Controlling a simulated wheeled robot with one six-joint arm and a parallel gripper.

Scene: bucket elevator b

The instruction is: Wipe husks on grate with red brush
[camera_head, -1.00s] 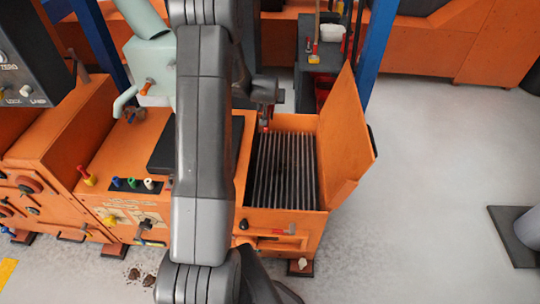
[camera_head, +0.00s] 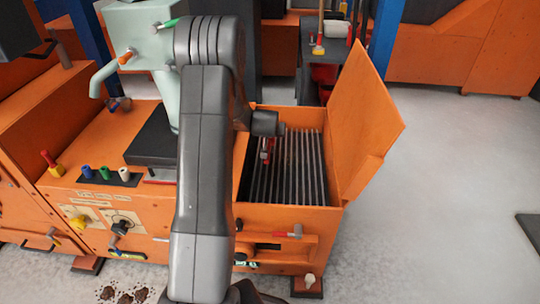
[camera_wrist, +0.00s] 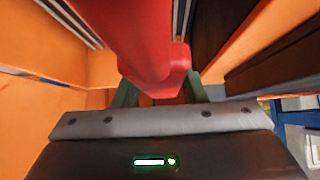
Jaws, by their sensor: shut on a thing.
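The grate (camera_head: 300,180) is a set of dark parallel bars inside an orange box with its lid open. My gripper (camera_wrist: 160,98) is shut on the red brush (camera_wrist: 150,45), whose red handle fills the top middle of the wrist view. In the head view a small red part of the brush (camera_head: 266,150) shows over the left side of the grate, below my wrist. My arm hides the left edge of the box. The bristles are not clearly visible, and I cannot tell whether they touch the bars. I cannot make out husks on the grate.
The orange lid (camera_head: 365,125) stands open on the right of the box. A pale green machine (camera_head: 140,45) and colored knobs (camera_head: 104,173) are left of my arm. Brown clumps (camera_head: 125,296) lie on the floor.

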